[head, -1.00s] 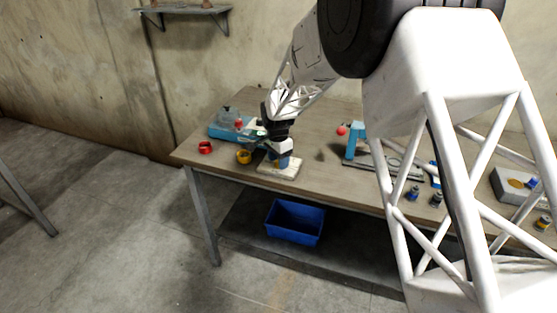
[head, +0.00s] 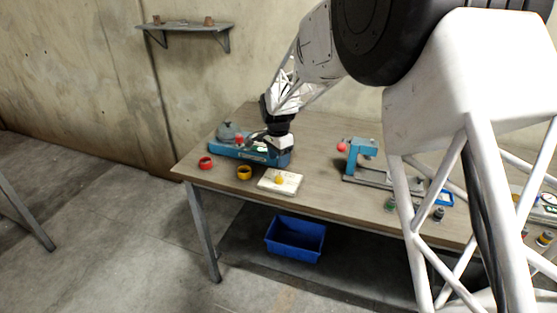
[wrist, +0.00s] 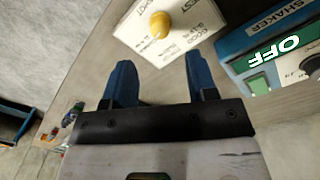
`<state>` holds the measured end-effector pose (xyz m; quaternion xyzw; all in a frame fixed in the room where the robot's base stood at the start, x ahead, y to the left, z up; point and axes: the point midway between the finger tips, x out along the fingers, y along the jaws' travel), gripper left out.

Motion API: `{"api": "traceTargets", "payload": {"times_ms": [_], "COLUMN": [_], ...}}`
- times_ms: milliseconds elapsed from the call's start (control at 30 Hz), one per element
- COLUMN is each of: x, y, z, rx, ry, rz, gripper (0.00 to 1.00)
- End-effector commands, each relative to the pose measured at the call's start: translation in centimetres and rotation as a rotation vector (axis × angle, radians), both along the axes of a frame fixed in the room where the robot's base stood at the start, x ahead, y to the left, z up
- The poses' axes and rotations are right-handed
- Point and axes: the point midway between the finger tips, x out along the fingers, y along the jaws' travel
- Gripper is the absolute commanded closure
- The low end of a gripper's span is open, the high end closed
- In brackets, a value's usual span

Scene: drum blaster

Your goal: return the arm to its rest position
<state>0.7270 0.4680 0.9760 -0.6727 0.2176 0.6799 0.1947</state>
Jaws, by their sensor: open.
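My gripper (head: 279,148) hangs above the table beside the blue shaker (head: 250,152). In the wrist view my gripper (wrist: 161,66) has two blue fingers spread apart, with nothing between them. Beyond the fingertips lies a white printed plate (wrist: 195,40) with a yellow round piece (wrist: 160,25) on it. The same plate (head: 291,186) shows near the front table edge in the head view, below and apart from my gripper. The shaker (wrist: 236,68) is at the right of the wrist view, with a green "OFF" display. My arm reaches from the upper right.
A red ring (head: 206,162) and a yellow ring (head: 244,173) lie left of the plate. A blue press-like stand (head: 362,155) and small bottles (head: 390,204) are to the right. A blue bin (head: 296,238) sits below the table. A wall shelf (head: 190,27) is behind.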

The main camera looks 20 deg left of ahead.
Motion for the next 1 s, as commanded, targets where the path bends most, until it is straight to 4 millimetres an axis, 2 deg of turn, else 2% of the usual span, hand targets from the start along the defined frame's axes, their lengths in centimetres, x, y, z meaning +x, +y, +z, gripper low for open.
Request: {"api": "traceTargets", "payload": {"times_ms": [367,567,767,1000], "x": [0.0,-0.2,-1.2,-3.6], "y": [-0.1,-1.7,-5.9,-13.0], "z": [0.1,1.3,4.3,8.8], "rx": [0.000,0.005,0.014,0.028], "ry": [0.000,-0.005,-0.018,-0.043], "rz": [0.001,0.011,0.045,0.107], "gripper": [0.47,0.47,0.47,0.47]}}
